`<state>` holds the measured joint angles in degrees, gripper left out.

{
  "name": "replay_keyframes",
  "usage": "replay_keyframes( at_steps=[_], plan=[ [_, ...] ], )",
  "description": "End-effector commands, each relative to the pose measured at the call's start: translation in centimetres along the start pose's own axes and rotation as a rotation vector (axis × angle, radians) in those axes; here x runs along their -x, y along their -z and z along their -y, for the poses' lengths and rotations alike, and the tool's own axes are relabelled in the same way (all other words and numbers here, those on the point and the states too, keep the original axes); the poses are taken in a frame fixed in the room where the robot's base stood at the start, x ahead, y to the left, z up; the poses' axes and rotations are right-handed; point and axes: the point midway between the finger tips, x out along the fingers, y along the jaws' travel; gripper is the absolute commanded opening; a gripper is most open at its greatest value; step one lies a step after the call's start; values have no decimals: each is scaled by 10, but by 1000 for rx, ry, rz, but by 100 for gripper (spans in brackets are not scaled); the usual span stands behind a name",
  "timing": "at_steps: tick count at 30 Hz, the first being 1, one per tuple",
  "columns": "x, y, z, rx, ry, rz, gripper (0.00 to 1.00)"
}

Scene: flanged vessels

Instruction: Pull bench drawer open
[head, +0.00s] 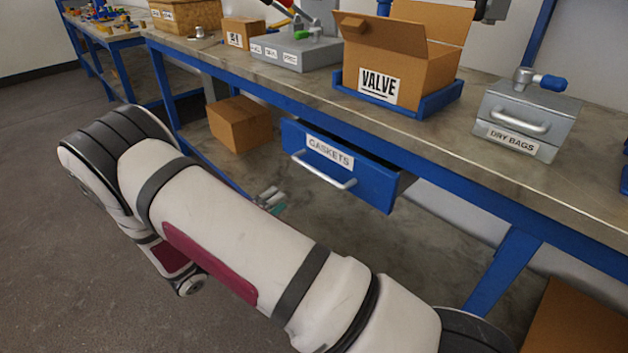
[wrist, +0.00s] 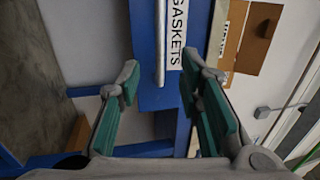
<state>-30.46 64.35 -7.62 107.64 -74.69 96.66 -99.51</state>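The blue bench drawer (head: 370,182) hangs under the bench top, with a "GASKETS" label and a pale bar handle (head: 322,172). Its front stands a little out from the bench, and part of its dark side shows. My gripper (head: 270,199) shows small in the head view, below and left of the handle and apart from it; my arm hides part of it. In the wrist view my gripper (wrist: 164,80) is open and empty, its teal-padded fingers apart. The handle (wrist: 161,45) appears between and beyond the fingertips, on the drawer front (wrist: 148,90).
On the bench top (head: 460,140) stand a "VALVE" carton (head: 425,65) in a blue tray (head: 440,100) and a grey "DRY BAGS" box (head: 530,110). A cardboard box (head: 240,124) sits below the bench, left of the drawer. The floor (head: 60,250) at left is clear.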

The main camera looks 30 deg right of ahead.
Motion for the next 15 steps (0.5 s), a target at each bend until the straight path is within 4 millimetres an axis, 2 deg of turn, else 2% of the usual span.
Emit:
replay_keyframes(
  at_steps=[5,15],
  plan=[
    [-14,-1,-1,7,7,4,33],
    [-79,0,-2,5,4,1,33]
  ],
)
